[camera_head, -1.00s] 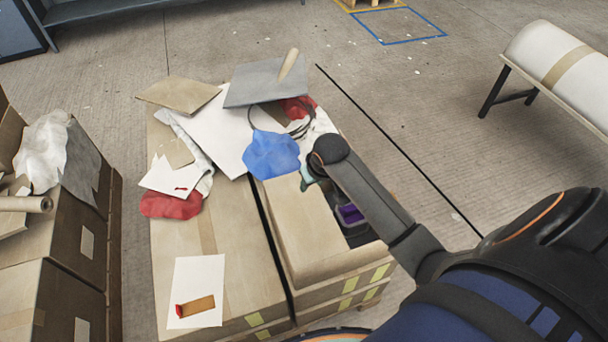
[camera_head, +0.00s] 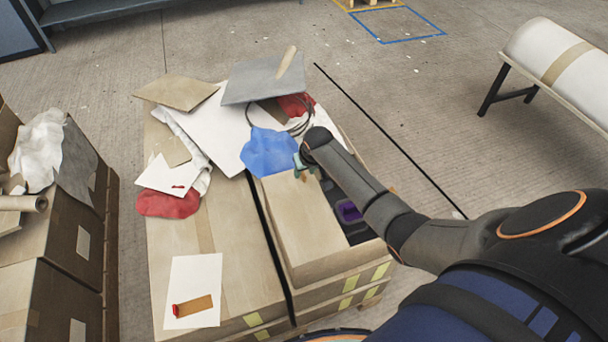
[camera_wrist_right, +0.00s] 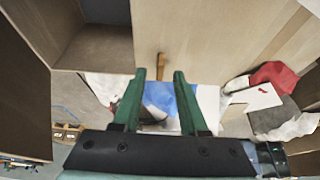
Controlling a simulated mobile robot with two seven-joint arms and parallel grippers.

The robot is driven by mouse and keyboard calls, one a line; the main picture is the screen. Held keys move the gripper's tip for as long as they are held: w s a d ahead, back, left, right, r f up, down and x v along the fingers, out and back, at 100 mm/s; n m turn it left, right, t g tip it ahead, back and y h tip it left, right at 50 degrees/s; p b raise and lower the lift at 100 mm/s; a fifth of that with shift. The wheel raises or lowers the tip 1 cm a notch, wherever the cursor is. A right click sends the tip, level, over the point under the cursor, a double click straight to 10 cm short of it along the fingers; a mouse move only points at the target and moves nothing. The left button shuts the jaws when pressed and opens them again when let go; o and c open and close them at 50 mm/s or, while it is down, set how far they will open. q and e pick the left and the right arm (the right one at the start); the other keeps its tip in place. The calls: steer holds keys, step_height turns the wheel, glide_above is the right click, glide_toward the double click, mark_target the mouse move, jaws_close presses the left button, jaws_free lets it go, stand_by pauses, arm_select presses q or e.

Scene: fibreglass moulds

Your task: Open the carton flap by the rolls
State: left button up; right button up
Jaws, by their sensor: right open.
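The tan carton flap (camera_head: 308,225) lies roughly flat on the right-hand carton. The flap also shows in the right wrist view (camera_wrist_right: 215,35), with a small brown tab (camera_wrist_right: 161,66) at its edge. My right gripper (camera_head: 302,166) is at the far end of the flap, beside the blue cloth. In the right wrist view its green fingers (camera_wrist_right: 160,76) are apart, with the tab between or just beyond their tips; I cannot tell if they touch it. A white roll (camera_head: 560,55) with a tan band rests on a stand at the right. My left gripper is out of view.
A dark opening with a purple item (camera_head: 349,212) shows right of the flap, partly behind my arm. A blue cloth (camera_head: 270,152), red cloth (camera_head: 168,202) and a grey sheet (camera_head: 262,82) clutter the carton tops. More cartons (camera_head: 75,235) stand at the left. Floor beyond is open.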

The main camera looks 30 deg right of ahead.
steer(key=shift+x, duration=1.1)
jaws_close()
stand_by(0.8)
